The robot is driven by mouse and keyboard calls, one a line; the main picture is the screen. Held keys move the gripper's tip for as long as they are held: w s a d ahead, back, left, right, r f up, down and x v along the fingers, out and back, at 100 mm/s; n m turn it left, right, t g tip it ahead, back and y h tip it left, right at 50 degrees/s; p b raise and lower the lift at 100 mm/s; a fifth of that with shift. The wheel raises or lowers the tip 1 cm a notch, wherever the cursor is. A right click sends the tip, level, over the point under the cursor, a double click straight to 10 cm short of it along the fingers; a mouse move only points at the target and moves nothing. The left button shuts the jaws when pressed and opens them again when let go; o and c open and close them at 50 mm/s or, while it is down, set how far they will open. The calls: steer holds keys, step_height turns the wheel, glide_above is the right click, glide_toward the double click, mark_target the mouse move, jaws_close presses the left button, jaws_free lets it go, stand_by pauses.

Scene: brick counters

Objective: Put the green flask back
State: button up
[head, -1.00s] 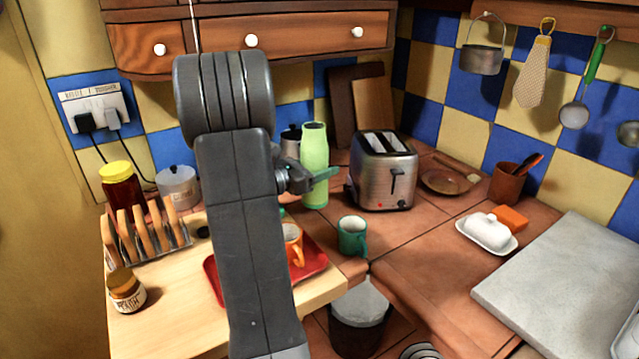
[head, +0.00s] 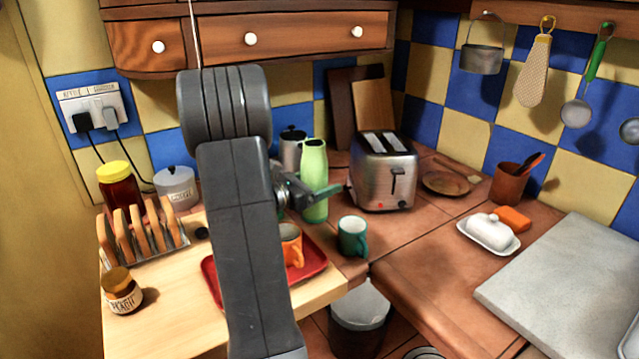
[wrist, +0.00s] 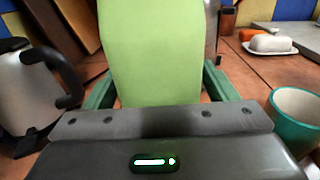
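The green flask (head: 314,170) is upright or nearly so at the back of the counter, left of the toaster, in the head view. In the wrist view the flask (wrist: 155,50) fills the space between the green fingers of my gripper (wrist: 158,80). My gripper (head: 322,191) is shut on its body, one finger on each side. My arm hides part of the head view left of the flask. I cannot tell whether the flask's base touches the counter.
A metal pot (head: 291,150) stands just left of the flask. The toaster (head: 384,175) is close on its right, and a teal mug (head: 352,237) is in front. A red tray (head: 314,262) holds an orange mug (head: 291,247). Counter between teal mug and butter dish (head: 488,235) is clear.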

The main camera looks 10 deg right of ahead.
mark_target(305, 158)
steer(key=shift+r+p, duration=0.2)
steer(key=shift+p, duration=0.85)
steer(key=shift+s+a+f, duration=0.1)
steer(key=shift+a+f, duration=0.05)
steer(key=shift+a, duration=0.1)
steer(key=b+v, duration=0.2)
steer(key=v, duration=0.5)
step_height(305, 158, up, 8)
steer(key=shift+f+p, duration=0.1)
steer(key=shift+p, duration=0.2)
